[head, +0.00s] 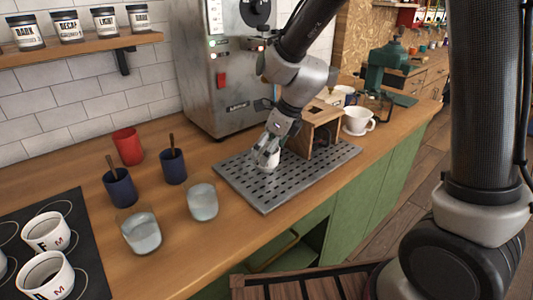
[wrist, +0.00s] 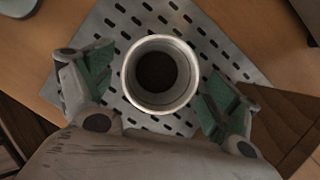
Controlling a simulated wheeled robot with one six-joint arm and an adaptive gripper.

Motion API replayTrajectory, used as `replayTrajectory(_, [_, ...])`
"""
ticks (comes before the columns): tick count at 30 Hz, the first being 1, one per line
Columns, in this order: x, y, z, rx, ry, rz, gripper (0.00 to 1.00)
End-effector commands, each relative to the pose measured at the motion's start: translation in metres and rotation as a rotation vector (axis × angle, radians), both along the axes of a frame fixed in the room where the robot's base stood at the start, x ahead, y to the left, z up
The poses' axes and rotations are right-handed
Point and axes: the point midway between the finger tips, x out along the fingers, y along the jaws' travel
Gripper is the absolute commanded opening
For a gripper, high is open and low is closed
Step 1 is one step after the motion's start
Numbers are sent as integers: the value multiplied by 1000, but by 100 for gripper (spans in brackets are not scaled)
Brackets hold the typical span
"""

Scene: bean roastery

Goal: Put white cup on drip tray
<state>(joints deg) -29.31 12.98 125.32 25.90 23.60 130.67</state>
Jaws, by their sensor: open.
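A white cup (head: 270,166) stands on the perforated grey drip tray (head: 288,188), near the tray's left-middle part. In the wrist view the cup (wrist: 160,75) looks upright, with a pale round rim and a dark inside, over the slotted tray (wrist: 215,45). My gripper (head: 267,153) is low at the cup and partly hides it in the head view. In the wrist view the green finger pads of my gripper (wrist: 158,84) are spread on either side of the cup, with gaps between pads and cup.
A wooden box-like stand (head: 312,128) is on the tray just right of my gripper. The steel machine (head: 215,70) rises behind. Glass cups (head: 202,202) and dark blue cups (head: 173,167) stand left. Another white cup (head: 357,120) sits on a saucer at right.

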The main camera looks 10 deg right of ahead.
Motion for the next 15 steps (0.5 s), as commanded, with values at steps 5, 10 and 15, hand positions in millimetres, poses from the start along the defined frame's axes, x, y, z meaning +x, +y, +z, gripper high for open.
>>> replayTrajectory(5, [-13, -22, 31, 0, 0, -4, 89])
replayTrajectory(10, [-39, -61, 30, 1, 0, -6, 89])
replayTrajectory(15, [-59, -90, 30, 0, -1, -6, 89])
